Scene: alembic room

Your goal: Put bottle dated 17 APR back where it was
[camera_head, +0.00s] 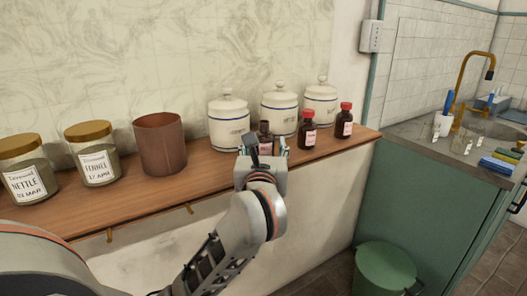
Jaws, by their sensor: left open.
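My left gripper (262,150) is over the front part of the wooden shelf, open, with a small brown bottle (265,128) right behind or between its fingers. The gripper hides the lower part of that bottle, and I cannot tell whether they touch. Two brown bottles with red caps, one nearer (307,131) and one farther right (344,121), stand upright on the shelf to the right of the gripper. Their pink labels are too small to read. A glass jar (93,154) at left reads FENNEL 17 APR. My right gripper is not in view.
The wooden shelf (200,178) also holds a NETTLE jar (27,170), a brown cup (160,143) and white lidded jars (229,122) behind the bottles. Bare shelf lies between cup and gripper. A green bin (384,270) stands below, and a sink counter (420,134) at right.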

